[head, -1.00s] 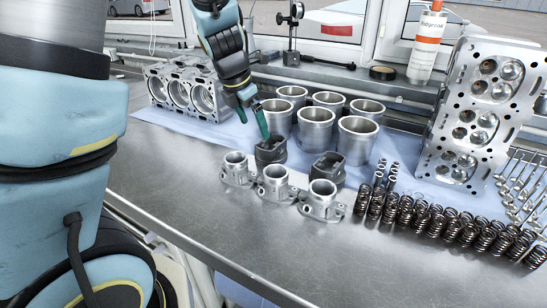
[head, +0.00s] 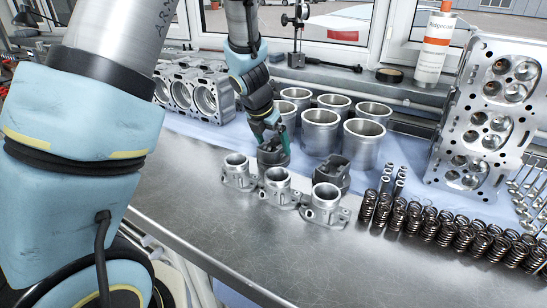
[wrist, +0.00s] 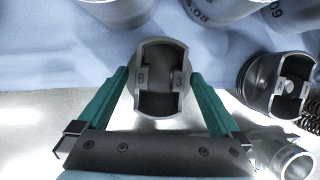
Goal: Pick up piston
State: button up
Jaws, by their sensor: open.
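A dark grey piston (head: 272,155) stands on the bench, on or at the front edge of the blue cloth, behind the row of metal throttle-like housings. In the wrist view the piston (wrist: 161,80) lies between the two green fingers of my gripper (wrist: 161,85). The gripper is open, with one finger on each side; small gaps seem to show, and contact is not clear. In the head view my gripper (head: 274,142) comes down over this piston and partly hides it. A second piston (head: 332,172) stands to the right, also in the wrist view (wrist: 278,83).
Several metal cylinder liners (head: 320,132) stand close behind the pistons. Three metal housings (head: 277,186) stand just in front. Coil springs (head: 430,222) line up at right, before a cylinder head (head: 487,115). The front left bench top (head: 190,170) is clear.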

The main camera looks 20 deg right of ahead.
jog(key=shift+w+d+f, duration=0.15)
jog(key=shift+d+f, duration=0.05)
jog(key=shift+f, duration=0.35)
grip_shut()
dwell(0.5)
